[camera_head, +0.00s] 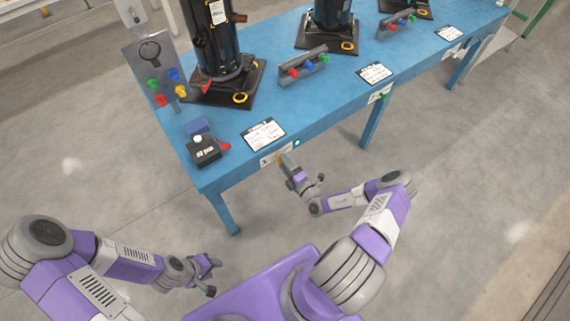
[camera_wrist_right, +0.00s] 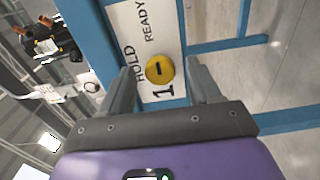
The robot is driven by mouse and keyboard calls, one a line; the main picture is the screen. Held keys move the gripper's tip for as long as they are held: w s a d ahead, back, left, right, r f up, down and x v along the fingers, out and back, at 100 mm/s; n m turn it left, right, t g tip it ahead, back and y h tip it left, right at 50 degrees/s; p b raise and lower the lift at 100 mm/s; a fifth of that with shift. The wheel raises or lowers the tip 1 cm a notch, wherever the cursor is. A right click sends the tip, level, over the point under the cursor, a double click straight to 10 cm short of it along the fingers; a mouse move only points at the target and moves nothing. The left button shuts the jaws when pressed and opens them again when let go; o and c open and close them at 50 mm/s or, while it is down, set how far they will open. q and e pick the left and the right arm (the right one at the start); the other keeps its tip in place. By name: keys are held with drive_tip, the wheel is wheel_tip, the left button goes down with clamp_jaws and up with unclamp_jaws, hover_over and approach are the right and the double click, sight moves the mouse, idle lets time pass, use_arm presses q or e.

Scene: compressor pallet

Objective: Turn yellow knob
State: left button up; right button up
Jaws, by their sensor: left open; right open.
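The round yellow knob (camera_wrist_right: 160,69) with a dark slot sits on a white plate (camera_wrist_right: 143,30) marked HOLD, READY and 1, in the right wrist view. The plate (camera_head: 268,161) is on the front edge of the blue table in the head view. My right gripper (camera_wrist_right: 163,84) is open, with one finger on each side of the knob in this view. Whether the fingers touch it cannot be told. In the head view the right gripper (camera_head: 284,159) is at the plate and largely covers the knob. My left gripper (camera_head: 212,275) is open and empty, low at the front left.
The blue table (camera_head: 330,105) carries black compressors (camera_head: 215,40), a panel with coloured knobs (camera_head: 150,70), a black box (camera_head: 203,150), and a paper card (camera_head: 264,134). A green light (camera_head: 297,142) is beside the plate. The floor before the table is clear.

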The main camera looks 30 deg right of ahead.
drive_tip(key=s+p, duration=0.1)
drive_tip(key=s, duration=0.6)
drive_tip(key=shift+s+d, duration=0.15)
drive_tip(key=shift+d, duration=0.15)
